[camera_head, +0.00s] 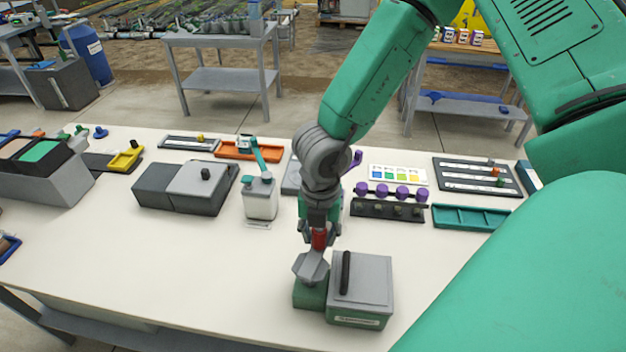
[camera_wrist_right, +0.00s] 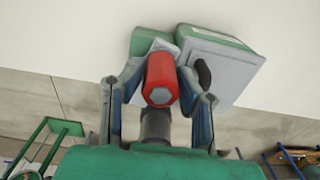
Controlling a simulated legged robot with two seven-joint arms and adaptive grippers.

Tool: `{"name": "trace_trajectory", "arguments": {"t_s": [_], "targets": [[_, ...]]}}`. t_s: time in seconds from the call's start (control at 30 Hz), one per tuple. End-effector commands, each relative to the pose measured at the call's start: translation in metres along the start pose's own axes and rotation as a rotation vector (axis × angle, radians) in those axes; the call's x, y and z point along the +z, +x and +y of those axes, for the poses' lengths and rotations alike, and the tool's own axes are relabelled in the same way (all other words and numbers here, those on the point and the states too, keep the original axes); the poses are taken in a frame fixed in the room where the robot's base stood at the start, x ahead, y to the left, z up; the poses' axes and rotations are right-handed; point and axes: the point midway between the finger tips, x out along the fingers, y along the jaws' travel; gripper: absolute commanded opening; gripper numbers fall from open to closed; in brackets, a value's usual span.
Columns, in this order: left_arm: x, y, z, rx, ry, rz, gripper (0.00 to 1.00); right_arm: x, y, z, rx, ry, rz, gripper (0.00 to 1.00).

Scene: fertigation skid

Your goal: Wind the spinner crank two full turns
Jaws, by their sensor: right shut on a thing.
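The spinner (camera_head: 372,283) is a green box with a grey lid and a black upright handle (camera_head: 346,272), near the front edge of the table. A smaller green block (camera_head: 308,295) adjoins its left side, with a grey crank arm (camera_head: 311,268) above it. The crank's red grip (camera_head: 319,239) stands up from this arm. My right gripper (camera_head: 318,228) points down and is shut on the red grip. In the right wrist view the red grip (camera_wrist_right: 161,80) sits between both fingers, with the spinner (camera_wrist_right: 215,62) behind it. My left gripper is out of view.
A white bottle with a green pump (camera_head: 261,198) stands behind to the left. A dark rack with purple knobs (camera_head: 388,208) and a green tray (camera_head: 470,217) lie behind to the right. A grey box (camera_head: 185,188) is further left. The table's front left is clear.

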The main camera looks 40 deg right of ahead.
Motion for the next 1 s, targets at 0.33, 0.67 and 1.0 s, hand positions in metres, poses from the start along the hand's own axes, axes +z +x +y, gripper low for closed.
{"name": "trace_trajectory", "arguments": {"t_s": [0.33,0.67,1.0], "targets": [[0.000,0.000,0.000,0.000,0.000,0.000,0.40,0.000,0.000,-0.003,-0.002,-0.001,0.000,0.12],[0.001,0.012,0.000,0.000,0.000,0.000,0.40,-0.013,0.002,-0.021,-0.002,-0.002,0.000,0.10],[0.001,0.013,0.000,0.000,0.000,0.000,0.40,-0.015,0.002,-0.025,-0.005,0.000,0.002,0.11]]}}
